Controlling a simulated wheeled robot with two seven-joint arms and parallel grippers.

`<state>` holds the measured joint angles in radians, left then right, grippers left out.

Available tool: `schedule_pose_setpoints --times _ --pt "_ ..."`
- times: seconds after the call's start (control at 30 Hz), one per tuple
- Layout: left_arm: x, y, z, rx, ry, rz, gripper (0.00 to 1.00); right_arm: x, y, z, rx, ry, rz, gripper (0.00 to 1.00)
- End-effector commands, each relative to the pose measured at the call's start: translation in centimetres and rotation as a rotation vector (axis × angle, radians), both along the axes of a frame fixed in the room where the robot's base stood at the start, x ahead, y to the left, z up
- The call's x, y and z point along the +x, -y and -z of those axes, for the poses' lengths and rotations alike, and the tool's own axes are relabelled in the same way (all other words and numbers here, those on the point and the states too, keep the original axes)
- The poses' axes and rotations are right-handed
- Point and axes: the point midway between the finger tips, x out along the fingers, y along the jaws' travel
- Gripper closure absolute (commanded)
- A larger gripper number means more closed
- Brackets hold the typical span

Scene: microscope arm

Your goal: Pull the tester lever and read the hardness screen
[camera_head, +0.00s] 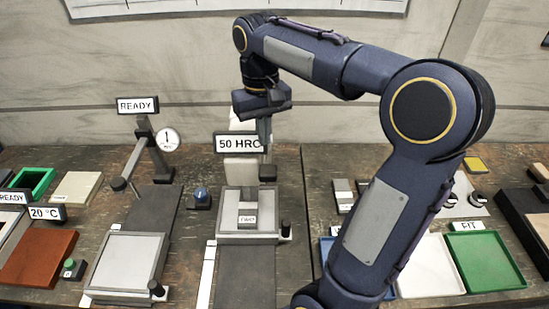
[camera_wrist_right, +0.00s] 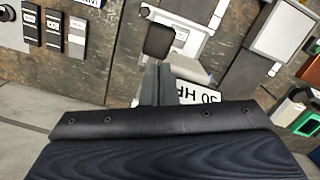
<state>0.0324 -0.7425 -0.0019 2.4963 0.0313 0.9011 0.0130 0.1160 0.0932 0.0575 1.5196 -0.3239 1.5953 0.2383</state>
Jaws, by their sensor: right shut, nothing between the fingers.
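The hardness tester is a pale block (camera_head: 241,171) with a grey base; its screen (camera_head: 240,144) reads 50 HRC. The screen also shows, partly hidden, in the right wrist view (camera_wrist_right: 199,95). A small labelled block (camera_head: 247,220) sits on the tester's base. A dark knob (camera_head: 268,173), seemingly the lever's end, is at the tester's right side; a dark knob also shows just beyond my fingertips in the wrist view (camera_wrist_right: 159,41). My right gripper (camera_head: 265,128) is shut and empty, pointing down behind the screen. Contact with the lever cannot be told. My left gripper is out of view.
A stand with a READY sign (camera_head: 138,105) and dial (camera_head: 168,139) is at left, behind a grey plate (camera_head: 128,262). A blue button (camera_head: 201,197) lies between. A green tray (camera_head: 484,261) and white tray (camera_head: 429,266) are at right. My right arm crosses the right half.

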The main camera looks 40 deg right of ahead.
Motion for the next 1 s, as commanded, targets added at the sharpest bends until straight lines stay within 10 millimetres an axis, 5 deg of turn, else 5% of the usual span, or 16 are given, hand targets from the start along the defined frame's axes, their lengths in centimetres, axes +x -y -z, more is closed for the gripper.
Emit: schedule_pose_setpoints --times 0.57,0.8,1.0 --pt "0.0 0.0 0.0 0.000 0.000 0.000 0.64 0.4 0.3 0.3 -0.007 -0.015 0.008 1.00" --pt "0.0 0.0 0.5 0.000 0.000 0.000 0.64 0.1 0.2 2.5 -0.006 -0.017 0.008 1.00" --pt "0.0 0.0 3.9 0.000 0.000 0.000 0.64 -0.1 0.1 5.7 -0.007 -0.014 0.008 1.00"
